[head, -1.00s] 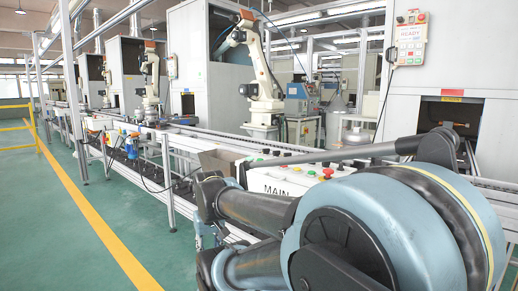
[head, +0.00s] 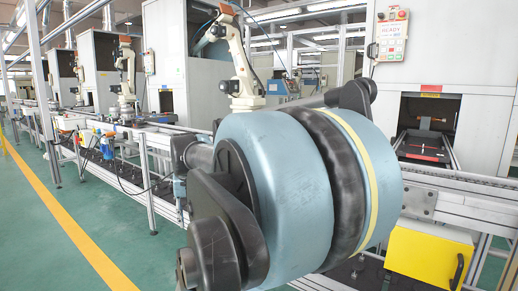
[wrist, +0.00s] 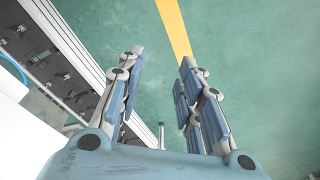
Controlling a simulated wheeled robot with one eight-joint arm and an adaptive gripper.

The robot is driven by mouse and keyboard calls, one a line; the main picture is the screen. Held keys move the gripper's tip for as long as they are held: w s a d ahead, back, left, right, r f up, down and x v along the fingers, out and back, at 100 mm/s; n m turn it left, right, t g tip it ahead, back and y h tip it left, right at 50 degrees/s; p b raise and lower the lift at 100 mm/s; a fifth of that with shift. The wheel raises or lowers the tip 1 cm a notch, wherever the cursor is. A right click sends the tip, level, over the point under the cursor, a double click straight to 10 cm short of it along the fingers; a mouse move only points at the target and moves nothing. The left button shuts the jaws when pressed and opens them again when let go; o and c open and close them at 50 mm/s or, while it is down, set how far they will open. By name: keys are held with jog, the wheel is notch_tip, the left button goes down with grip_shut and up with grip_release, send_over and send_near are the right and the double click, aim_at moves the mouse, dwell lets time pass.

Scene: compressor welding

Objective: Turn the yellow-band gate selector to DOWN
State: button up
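I cannot make out the yellow-band gate selector in either view. The MAIN control panel is not visible now; my own blue-grey arm fills the middle of the head view, over the conveyor front. In the wrist view my gripper (wrist: 164,60) is open and empty. Its two blue-padded fingers stand apart above the green floor, touching nothing. The gripper does not show in the head view.
A conveyor line (head: 180,132) runs along the cells. A wall box marked READY (head: 388,37) hangs at upper right. A yellow box (head: 428,260) sits low at right. A white robot arm (head: 243,70) stands behind. Open floor (head: 60,240) with a yellow line (head: 75,225) lies left.

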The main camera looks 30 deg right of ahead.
jog(key=w+d+r+m, duration=0.4)
jog(key=w+d+r, duration=0.2)
jog(key=d+r, duration=0.25)
jog(key=w+d+r+m+g, duration=0.1)
jog(key=w+d+r+m, duration=0.3)
jog(key=d+r, duration=0.45)
jog(key=w+d+r+m, duration=0.3)
jog(key=w+d+r, duration=0.4)
jog(key=r, duration=0.3)
jog(key=w+d+r+m, duration=0.1)
jog(key=d+r+m, duration=0.1)
jog(key=d, duration=0.5)
jog(key=d+r+m, duration=0.2)
jog(key=d+m, duration=0.1)
jog(key=d, duration=0.4)
jog(key=shift+g, duration=0.4)
jog(key=f, duration=1.6)
jog(key=shift+w+a+f, duration=0.15)
jog(key=shift+w+a, duration=0.05)
jog(key=shift+a, duration=0.05)
grip_shut()
